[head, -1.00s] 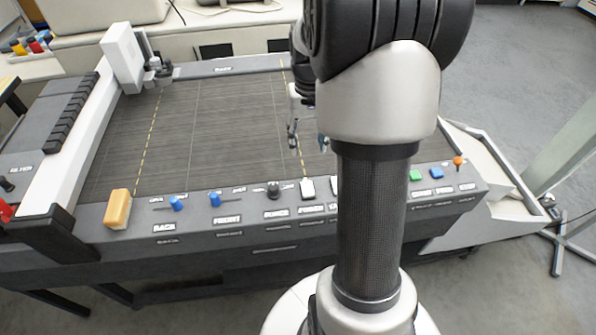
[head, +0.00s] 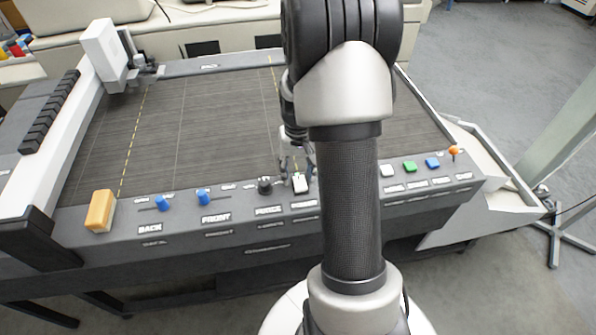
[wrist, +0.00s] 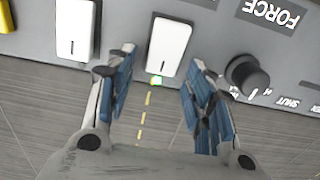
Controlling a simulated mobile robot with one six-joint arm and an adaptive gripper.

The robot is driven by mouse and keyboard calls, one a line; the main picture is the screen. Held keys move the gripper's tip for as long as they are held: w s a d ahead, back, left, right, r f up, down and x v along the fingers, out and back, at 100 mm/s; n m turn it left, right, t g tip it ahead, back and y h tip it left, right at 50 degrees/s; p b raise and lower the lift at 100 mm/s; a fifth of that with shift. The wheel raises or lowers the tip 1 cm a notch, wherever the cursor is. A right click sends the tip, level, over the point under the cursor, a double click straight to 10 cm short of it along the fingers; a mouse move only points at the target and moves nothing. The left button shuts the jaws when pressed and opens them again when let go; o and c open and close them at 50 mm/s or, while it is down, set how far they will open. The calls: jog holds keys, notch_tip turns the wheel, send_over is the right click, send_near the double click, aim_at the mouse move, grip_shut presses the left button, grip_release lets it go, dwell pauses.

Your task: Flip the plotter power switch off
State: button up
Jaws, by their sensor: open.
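The power switch is a white rocker (head: 300,184) on the plotter's front panel, just right of a black knob (head: 265,186). In the wrist view my gripper (wrist: 158,75) has one finger on each side of the rocker's lamp end. I cannot tell if they touch the panel. My arm hides part of the panel in the head view.
A second white rocker (wrist: 76,30) is close to the left finger in the wrist view, and the black knob (wrist: 246,77) is close to the right finger. Blue levers (head: 162,203), an orange block (head: 101,211) and coloured buttons (head: 409,166) line the panel. The mat (head: 200,130) is clear.

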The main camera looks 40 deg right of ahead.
jog(key=shift+c, duration=0.3)
jog(key=c, duration=1)
jog(key=t+b, duration=0.1)
jog(key=b, duration=0.1)
jog(key=t+h+b, duration=0.1)
jog(key=b, duration=0.1)
jog(key=shift+s+a+r, duration=0.1)
jog(key=shift+s+a, duration=0.1)
jog(key=shift+s, duration=0.15)
jog(key=shift+s+r+t+h+b, duration=0.1)
jog(key=shift+r+t+h+b, duration=0.2)
jog(key=shift+t+h+b, duration=0.25)
jog(key=o, duration=1.1)
jog(key=shift+c, duration=0.2)
jog(key=shift+r, duration=0.1)
jog(key=v, duration=1.2)
